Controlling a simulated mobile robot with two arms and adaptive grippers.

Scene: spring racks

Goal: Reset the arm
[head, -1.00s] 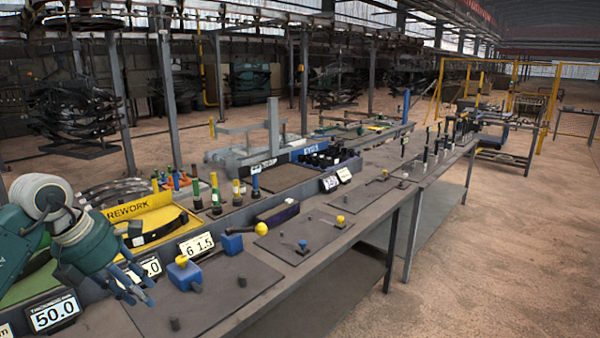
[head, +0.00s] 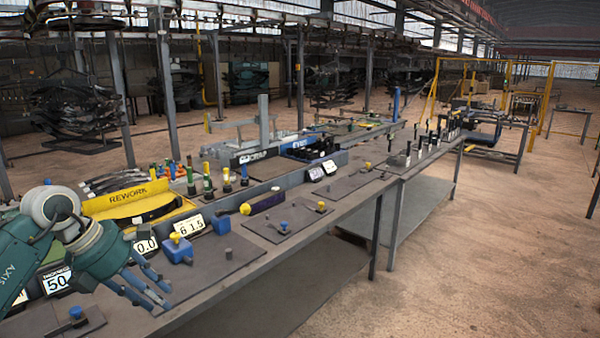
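My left arm comes in from the lower left, and its teal gripper (head: 150,288) hangs over the near part of the grey bench (head: 215,300). Its blue-grey fingers are spread, with nothing seen between them. The fingertips lie in front of a blue block with a yellow knob (head: 177,250), apart from it in the picture. The arm and gripper hide part of the bench and the displays behind. My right gripper is not in view.
A yellow REWORK tray (head: 130,198) and number displays (head: 188,226) stand behind the gripper. A small plate with a blue knob (head: 76,315) lies at lower left. Upright coloured tools (head: 207,180) stand farther back. The floor (head: 480,270) at right is clear.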

